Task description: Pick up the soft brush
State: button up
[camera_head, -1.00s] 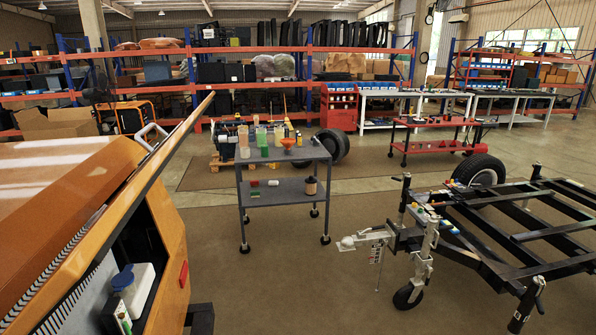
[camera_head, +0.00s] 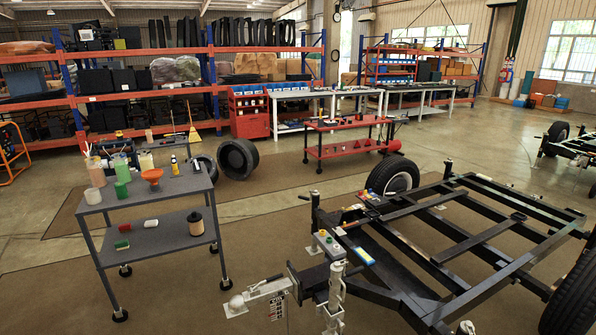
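I cannot single out the soft brush with certainty. A grey two-shelf trolley (camera_head: 160,240) stands at the left. Its lower shelf holds a small green block-like item (camera_head: 122,244), a small red item (camera_head: 125,228) and a white item with a reddish edge (camera_head: 151,223); any of these may be a brush, but they are too small to tell. Thin sticks, possibly brush handles, rise at the back left of the top shelf (camera_head: 89,151). My gripper is not in view.
The trolley also bears bottles, a green container (camera_head: 122,189), an orange funnel-like item (camera_head: 153,176) and a tan container (camera_head: 195,222). A black trailer frame (camera_head: 440,250) fills the right foreground. A red workbench (camera_head: 345,140) stands behind. Brown floor between trolley and trailer is clear.

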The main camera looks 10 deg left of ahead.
aim_at(122, 245)
jog(key=i+u, duration=0.3)
jog(key=i, duration=0.15)
jog(key=i+u, duration=0.3)
jog(key=i, duration=0.2)
jog(key=i+l+u, duration=0.3)
jog(key=i, duration=0.15)
jog(key=i+l+u, duration=0.3)
jog(key=i, duration=0.15)
jog(key=i+j+u, duration=0.4)
jog(key=i, duration=0.55)
jog(key=i+l+u, duration=0.1)
jog(key=i+u, duration=0.3)
jog(key=i, duration=0.55)
jog(key=i+z, duration=0.25)
jog(key=i, duration=0.75)
